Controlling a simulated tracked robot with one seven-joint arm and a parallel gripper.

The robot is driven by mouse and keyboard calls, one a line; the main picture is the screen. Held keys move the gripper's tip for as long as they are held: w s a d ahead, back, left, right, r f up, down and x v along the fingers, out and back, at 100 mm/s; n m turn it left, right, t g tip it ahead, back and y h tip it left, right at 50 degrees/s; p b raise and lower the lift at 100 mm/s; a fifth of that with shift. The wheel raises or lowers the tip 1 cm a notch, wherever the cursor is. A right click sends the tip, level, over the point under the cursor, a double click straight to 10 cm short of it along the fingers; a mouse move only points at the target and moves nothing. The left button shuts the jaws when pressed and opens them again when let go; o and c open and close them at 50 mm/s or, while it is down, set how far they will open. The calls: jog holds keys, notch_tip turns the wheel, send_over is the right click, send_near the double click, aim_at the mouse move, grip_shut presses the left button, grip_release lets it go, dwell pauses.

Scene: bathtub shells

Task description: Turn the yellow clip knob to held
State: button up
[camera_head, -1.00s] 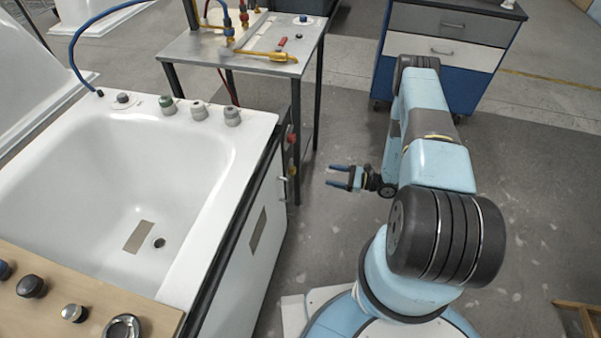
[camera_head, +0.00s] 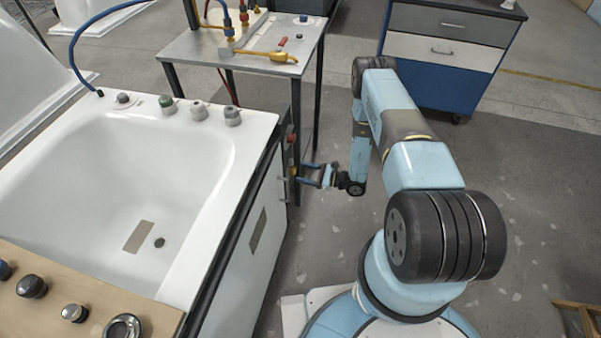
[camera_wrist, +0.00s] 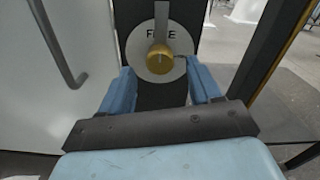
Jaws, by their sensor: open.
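The yellow clip knob (camera_wrist: 160,60) sits on a round pale dial plate on a dark upright panel. Letters that look like "FREE" show above it, partly covered by a grey upright pointer or strip. My gripper (camera_head: 304,174) is open just right of the panel. In the wrist view its two blue fingers (camera_wrist: 164,88) stand either side of the knob's lower area, apart from it, with nothing between them.
A metal handle (camera_wrist: 60,45) on a white door is left of the knob. A table leg (camera_wrist: 268,50) stands close on the right. The white tub (camera_head: 215,190) and the metal table (camera_head: 190,50) flank the panel. Floor to the right is clear.

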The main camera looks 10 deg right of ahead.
jog(key=shift+x, duration=1)
jog(key=shift+c, duration=0.4)
jog(key=shift+d, duration=0.1)
jog(key=c, duration=1)
jog(key=shift+o, duration=0.2)
jog(key=shift+w+d+f+m, duration=0.1)
jog(key=shift+w+m, duration=0.05)
jog(key=shift+m, duration=4.35)
jog(key=shift+w+d+m, duration=0.1)
jog(key=shift+m, duration=4.4)
